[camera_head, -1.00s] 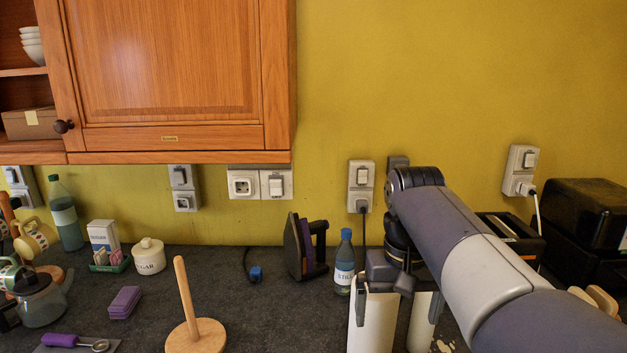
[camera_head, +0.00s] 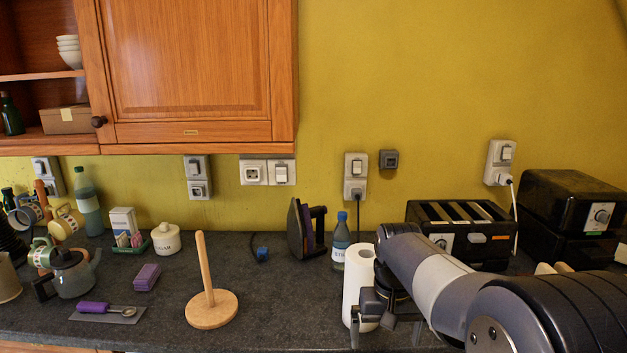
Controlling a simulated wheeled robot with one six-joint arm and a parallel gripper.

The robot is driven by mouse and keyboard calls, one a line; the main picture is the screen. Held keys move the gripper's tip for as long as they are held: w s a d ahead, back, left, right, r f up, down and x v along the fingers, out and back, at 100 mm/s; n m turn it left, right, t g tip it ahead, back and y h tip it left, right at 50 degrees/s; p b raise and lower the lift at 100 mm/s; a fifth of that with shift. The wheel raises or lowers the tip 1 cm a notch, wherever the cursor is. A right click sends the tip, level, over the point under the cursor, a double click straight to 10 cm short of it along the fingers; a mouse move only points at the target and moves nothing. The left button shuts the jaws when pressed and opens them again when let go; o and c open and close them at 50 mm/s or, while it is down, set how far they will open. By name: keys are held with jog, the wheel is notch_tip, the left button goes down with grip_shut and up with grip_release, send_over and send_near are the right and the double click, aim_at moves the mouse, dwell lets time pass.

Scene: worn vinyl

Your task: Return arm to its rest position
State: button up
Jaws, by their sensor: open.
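My arm reaches in from the lower right. My gripper (camera_head: 386,336) points down over the front right of the counter. Its two fingers are apart, with dark counter showing between them. A white paper roll (camera_head: 358,272) stands upright just behind and left of the gripper, which covers part of it. I cannot tell whether they touch.
A wooden peg stand (camera_head: 209,308) stands bare at the counter's middle. A blue bottle (camera_head: 341,243), an iron (camera_head: 303,228) and a toaster (camera_head: 462,228) stand behind. A kettle (camera_head: 73,274) is at left. The wall cabinet (camera_head: 188,65) overhangs the left.

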notch_tip(320, 180, down, 10)
jog(key=w+p, duration=0.1)
jog(key=shift+w+d+r, duration=0.15)
jog(key=shift+w+d, duration=0.1)
jog(key=shift+r, duration=0.1)
